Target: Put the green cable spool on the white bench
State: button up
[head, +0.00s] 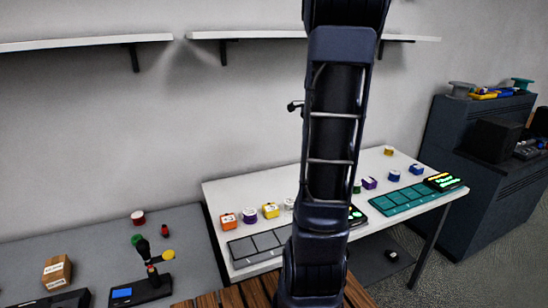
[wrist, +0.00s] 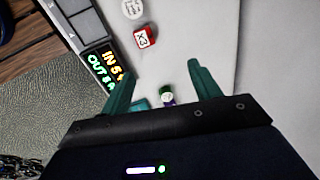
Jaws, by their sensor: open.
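Another green item (head: 357,187) is on the white bench (head: 225,192), partly hidden by my arm. I cannot tell which is the green cable spool. In the wrist view my gripper (wrist: 163,68) is open, with its two teal fingers apart over the white bench surface (wrist: 190,30). My gripper does not show clearly in the head view.
The white bench holds several coloured spools, a teal tray (head: 408,198), a grey tray (head: 258,245) and lit displays (head: 443,182). A red item (wrist: 145,37) and a white spool (wrist: 132,8) show in the wrist view. A dark cabinet (head: 440,140) stands at the right.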

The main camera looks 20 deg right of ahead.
jog(key=s+a+r+n+t, duration=0.1)
jog(key=s+a+r+n, duration=0.1)
jog(key=s+a+n, duration=0.7)
jog(key=s+a+r+n+t, duration=0.1)
jog(key=s+a+r+n, duration=0.1)
jog(key=s+a+n, duration=0.8)
jog(key=a, duration=0.4)
jog(key=shift+s, duration=0.15)
